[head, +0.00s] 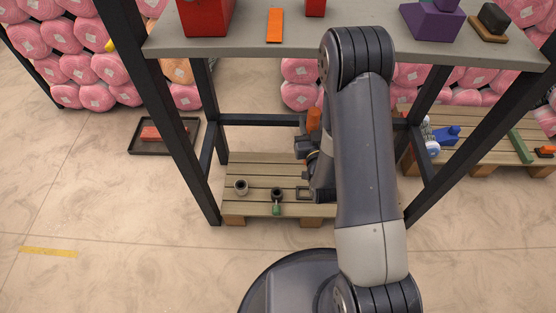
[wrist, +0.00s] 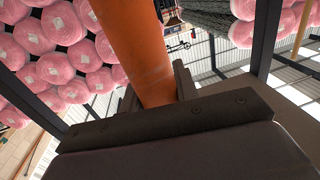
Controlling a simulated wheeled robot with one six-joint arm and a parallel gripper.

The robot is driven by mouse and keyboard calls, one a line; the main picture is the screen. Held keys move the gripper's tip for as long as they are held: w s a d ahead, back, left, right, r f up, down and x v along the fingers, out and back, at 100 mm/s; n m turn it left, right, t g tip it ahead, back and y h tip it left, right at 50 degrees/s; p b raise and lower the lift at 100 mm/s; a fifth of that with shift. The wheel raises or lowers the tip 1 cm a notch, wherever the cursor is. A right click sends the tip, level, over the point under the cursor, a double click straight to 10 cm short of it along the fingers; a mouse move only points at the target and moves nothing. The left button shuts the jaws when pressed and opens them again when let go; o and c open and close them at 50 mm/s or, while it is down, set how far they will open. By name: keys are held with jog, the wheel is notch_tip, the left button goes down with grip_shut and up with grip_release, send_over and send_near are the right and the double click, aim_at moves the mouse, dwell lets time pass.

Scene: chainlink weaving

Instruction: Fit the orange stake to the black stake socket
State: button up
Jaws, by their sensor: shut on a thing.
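An orange stake (head: 313,120) is held in my gripper (head: 309,145), low behind the table frame. In the wrist view the orange stake (wrist: 135,50) runs up from between the two dark fingers of my gripper (wrist: 157,92), which are shut on it. The dark one looks like the black stake socket. The stake is above and apart from it. My arm hides part of the pallet's right side.
A green piece (head: 276,209) lies at the dark socket's front. Black table legs (head: 188,150) flank the pallet (head: 250,209). The tabletop (head: 240,43) overhangs it. A tray (head: 190,141) lies on the floor at left.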

jog(key=w+a+f+n+y+b, duration=0.1)
jog(key=a+f+b, duration=0.4)
jog(key=f, duration=0.4)
jog(key=w+a+f+n+y+b, duration=0.1)
jog(key=a+f+y+b, duration=0.1)
jog(key=a+f+b, duration=0.3)
jog(key=shift+w+f+g+b, duration=0.35)
jog(key=shift+f+b, duration=0.25)
jog(key=shift+f, duration=1.3)
jog(key=shift+a+f+b, duration=0.1)
jog(key=shift+b, duration=0.35)
jog(key=shift+f+b, duration=1.1)
jog(key=shift+f, duration=1.65)
